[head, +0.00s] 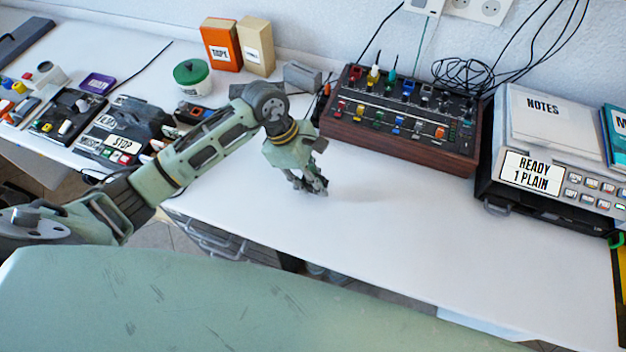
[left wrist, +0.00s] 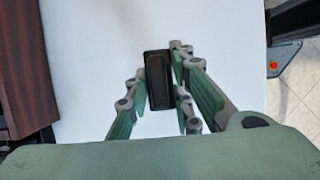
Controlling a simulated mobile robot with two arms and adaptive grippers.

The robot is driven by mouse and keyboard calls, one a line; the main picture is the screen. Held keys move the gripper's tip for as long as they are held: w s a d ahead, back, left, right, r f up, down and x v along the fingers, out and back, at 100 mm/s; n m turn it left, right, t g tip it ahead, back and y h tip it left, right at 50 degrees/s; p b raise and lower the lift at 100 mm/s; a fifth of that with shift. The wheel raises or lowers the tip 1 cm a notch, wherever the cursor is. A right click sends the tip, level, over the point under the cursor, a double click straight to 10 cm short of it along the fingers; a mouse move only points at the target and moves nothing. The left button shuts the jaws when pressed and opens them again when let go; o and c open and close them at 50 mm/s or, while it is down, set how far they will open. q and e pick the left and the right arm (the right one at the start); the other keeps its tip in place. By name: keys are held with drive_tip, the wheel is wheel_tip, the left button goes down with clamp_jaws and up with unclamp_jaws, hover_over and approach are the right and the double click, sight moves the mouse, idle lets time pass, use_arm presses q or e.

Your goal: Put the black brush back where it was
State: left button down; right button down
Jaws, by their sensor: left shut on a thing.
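My left gripper (head: 314,185) points down over the white desk, left of and in front of the mixer console. In the left wrist view its green fingers close from both sides on the black brush (left wrist: 159,82), a dark block with rounded corners. The brush is seen from above, so its lower side is hidden. In the head view the fingers largely hide the brush. I cannot tell whether it touches the desk. My right gripper is not in view.
The wooden-sided mixer console (head: 400,118) stands behind the gripper. A printer-like device labelled READY 1 PLAIN (head: 530,172) stands at the right. The desk (head: 400,225) in front is clear.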

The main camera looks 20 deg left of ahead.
use_arm(q)
drive_tip(key=shift+f, duration=0.85)
drive_tip(key=shift+f, duration=0.1)
drive_tip(key=shift+f, duration=0.15)
drive_tip(key=c, duration=1.5)
unclamp_jaws()
drive_tip(key=shift+c, duration=0.2)
